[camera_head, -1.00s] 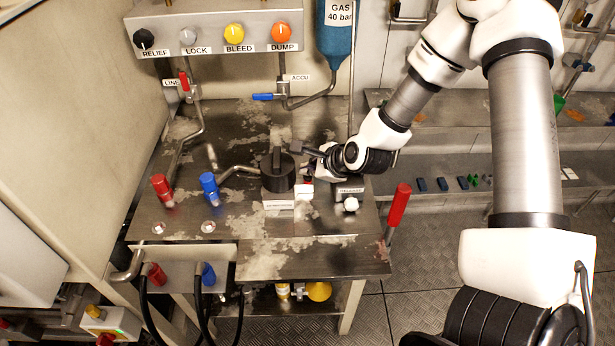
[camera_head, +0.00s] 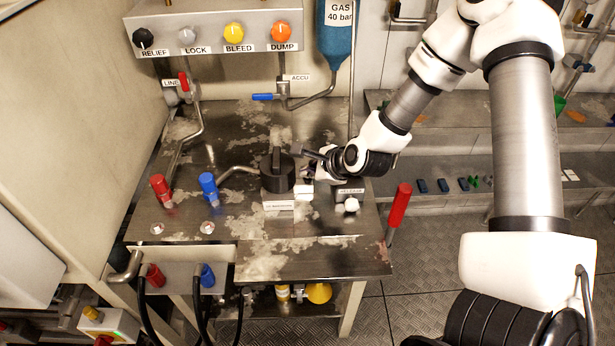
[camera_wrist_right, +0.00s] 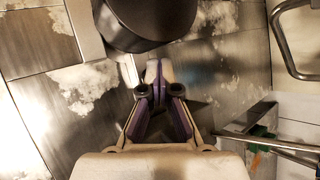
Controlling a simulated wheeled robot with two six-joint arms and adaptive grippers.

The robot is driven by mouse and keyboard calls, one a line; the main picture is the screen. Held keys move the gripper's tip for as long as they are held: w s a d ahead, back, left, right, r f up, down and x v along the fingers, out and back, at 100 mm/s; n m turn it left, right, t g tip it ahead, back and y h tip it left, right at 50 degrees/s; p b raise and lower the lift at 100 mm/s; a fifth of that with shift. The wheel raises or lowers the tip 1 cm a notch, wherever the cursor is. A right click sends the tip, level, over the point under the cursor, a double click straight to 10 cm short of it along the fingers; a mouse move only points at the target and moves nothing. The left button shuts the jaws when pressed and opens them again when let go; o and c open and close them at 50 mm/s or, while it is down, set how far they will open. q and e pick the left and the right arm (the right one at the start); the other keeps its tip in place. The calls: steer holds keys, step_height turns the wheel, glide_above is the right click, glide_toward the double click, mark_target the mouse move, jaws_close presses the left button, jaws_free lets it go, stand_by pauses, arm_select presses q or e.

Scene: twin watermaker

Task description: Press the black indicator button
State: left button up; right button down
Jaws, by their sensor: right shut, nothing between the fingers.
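A large black round knob (camera_head: 277,177) with a raised bar on top stands on a white labelled base on the steel bench. In the right wrist view the black knob (camera_wrist_right: 152,22) fills the top middle. The black RELIEF knob (camera_head: 144,38) is on the back panel. I cannot pick out a button marked as an indicator. My right gripper (camera_head: 309,178) is low over the bench, just right of the large knob. In the right wrist view the right gripper (camera_wrist_right: 158,68) is shut and empty, its tips close to the knob; contact cannot be told. My left gripper is not in view.
A small box labelled RELEASE (camera_head: 350,190) stands just right of the gripper, with white round parts in front. A red lever (camera_head: 398,205) rises at the bench's right edge. Red (camera_head: 161,188) and blue (camera_head: 209,186) fittings stand at left. The bench front is mostly clear.

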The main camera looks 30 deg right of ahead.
stand_by(0.3)
steer(key=shift+r+p, duration=0.55)
steer(key=shift+r, duration=0.25)
step_height(320, 180, up, 5)
steer(key=p, duration=0.4)
steer(key=shift+r, duration=0.1)
stand_by(0.5)
